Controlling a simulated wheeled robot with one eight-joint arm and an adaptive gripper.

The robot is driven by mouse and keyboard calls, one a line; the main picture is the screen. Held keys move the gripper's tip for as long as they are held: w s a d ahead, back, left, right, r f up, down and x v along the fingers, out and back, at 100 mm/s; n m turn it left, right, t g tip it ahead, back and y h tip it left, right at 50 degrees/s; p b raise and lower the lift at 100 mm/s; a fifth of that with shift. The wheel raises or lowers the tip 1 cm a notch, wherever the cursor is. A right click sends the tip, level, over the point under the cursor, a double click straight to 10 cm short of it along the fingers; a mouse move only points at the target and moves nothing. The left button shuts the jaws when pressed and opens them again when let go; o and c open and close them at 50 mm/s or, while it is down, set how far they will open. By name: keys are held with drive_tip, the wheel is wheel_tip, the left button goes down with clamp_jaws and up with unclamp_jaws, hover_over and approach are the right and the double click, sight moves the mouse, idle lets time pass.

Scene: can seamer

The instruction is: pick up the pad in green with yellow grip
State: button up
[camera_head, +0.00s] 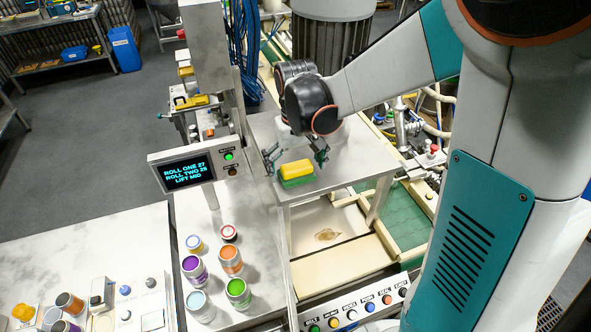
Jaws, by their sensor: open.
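The pad, green below with a yellow grip on top (297,171), lies on a small grey metal table (352,160) right of the display post. My gripper (295,158) is at the pad, with one finger to the left of it and the other to the right and slightly behind. The jaws are open and the pad sits between or just in front of them. I cannot tell whether either finger touches it. My wrist hides the area just behind the pad.
A display screen (188,172) on a metal post stands left of the pad. Several coloured cans (230,260) stand on the bench in front. A button panel (360,305) lies at the bottom. The small table is clear to the pad's right.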

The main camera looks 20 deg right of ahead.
drive_tip(key=c, duration=1.2)
drive_tip(key=shift+s, duration=0.1)
drive_tip(key=shift+c, duration=0.2)
